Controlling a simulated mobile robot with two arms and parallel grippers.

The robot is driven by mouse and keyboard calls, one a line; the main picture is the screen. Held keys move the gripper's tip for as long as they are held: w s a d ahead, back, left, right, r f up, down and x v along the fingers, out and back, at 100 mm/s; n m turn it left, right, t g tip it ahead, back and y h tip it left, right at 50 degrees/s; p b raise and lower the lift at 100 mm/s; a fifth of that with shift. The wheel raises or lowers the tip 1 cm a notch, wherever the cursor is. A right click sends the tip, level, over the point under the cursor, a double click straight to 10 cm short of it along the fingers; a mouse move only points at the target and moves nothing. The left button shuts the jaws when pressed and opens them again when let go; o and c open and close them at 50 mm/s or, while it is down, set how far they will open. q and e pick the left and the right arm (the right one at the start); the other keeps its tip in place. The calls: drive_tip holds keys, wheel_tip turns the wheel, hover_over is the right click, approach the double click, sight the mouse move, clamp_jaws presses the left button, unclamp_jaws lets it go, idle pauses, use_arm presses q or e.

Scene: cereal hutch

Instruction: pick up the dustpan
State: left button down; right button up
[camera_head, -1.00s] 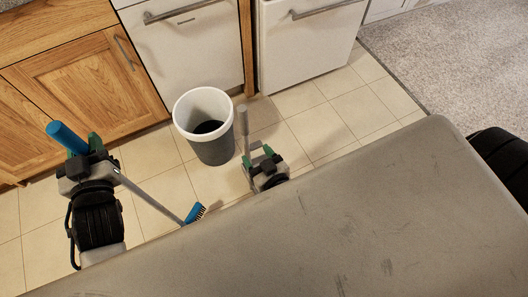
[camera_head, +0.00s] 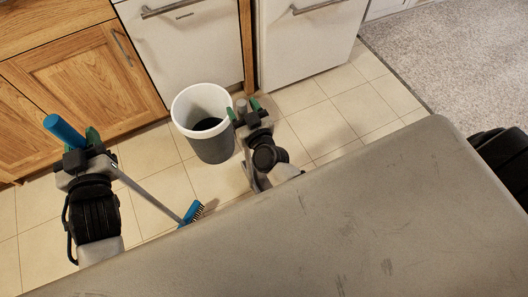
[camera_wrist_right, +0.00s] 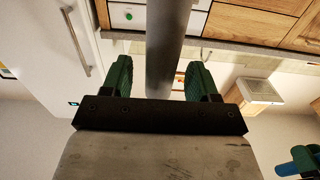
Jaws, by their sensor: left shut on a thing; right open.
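The grey dustpan handle stands upright, its tip (camera_head: 241,104) showing between the fingers of my right gripper (camera_head: 243,110). In the right wrist view the handle (camera_wrist_right: 167,45) runs between the two green fingers of this gripper (camera_wrist_right: 161,75), with gaps on both sides. The gripper is open. The pan is mostly hidden by my right arm and the grey surface in front. My left gripper (camera_head: 82,148) is shut on a long-handled brush with a blue grip (camera_head: 64,131), grey shaft (camera_head: 150,195) and blue bristle head (camera_head: 193,212), at the left.
A white-rimmed grey bin (camera_head: 213,145) stands just left of my right gripper. Wooden cabinets (camera_head: 85,75) and white appliances (camera_head: 303,50) line the back. Tiled floor (camera_head: 345,120) to the right is clear, with grey carpet (camera_head: 460,60) beyond.

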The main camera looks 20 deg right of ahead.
drive_tip(key=shift+w, duration=1.25)
clamp_jaws()
drive_tip(key=shift+r, duration=0.1)
